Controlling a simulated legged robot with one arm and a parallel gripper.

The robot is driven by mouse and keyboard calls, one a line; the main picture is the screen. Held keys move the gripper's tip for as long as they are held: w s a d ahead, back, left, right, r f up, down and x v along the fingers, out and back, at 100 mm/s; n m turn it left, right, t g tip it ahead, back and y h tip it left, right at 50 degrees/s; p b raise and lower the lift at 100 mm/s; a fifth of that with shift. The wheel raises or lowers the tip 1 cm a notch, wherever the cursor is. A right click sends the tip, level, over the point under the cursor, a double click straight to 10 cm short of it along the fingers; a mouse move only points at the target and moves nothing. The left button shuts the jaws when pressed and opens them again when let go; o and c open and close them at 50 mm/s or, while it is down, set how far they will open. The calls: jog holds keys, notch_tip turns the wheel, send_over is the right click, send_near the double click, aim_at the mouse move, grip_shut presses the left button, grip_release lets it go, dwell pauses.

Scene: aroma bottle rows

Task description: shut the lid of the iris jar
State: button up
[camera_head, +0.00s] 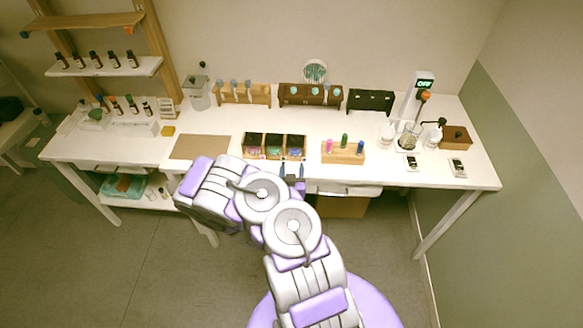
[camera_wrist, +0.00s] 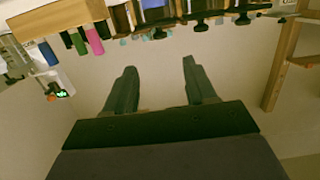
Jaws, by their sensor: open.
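No jar in view carries a label I can read, so I cannot tell which one is the iris jar. Three wooden boxes with dark upper parts and coloured fronts stand side by side near the table's front edge: a left one (camera_head: 253,153), a middle one (camera_head: 273,153) and a right one (camera_head: 295,154). I cannot tell how their lids stand. My gripper (camera_head: 291,171) is open and empty at the front edge, just in front of the middle and right boxes. Its two spread fingers also show in the wrist view (camera_wrist: 160,68), with nothing between them.
A wooden rack (camera_head: 343,157) with pink, green and blue vials stands right of the boxes. A brown board (camera_head: 201,147) lies to their left. Wooden holders (camera_head: 243,95) stand behind. Glassware (camera_head: 409,138) is at the right. White tabletop between these rows is clear.

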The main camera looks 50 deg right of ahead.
jog(key=shift+p+v, duration=0.75)
jog(key=shift+v, duration=0.3)
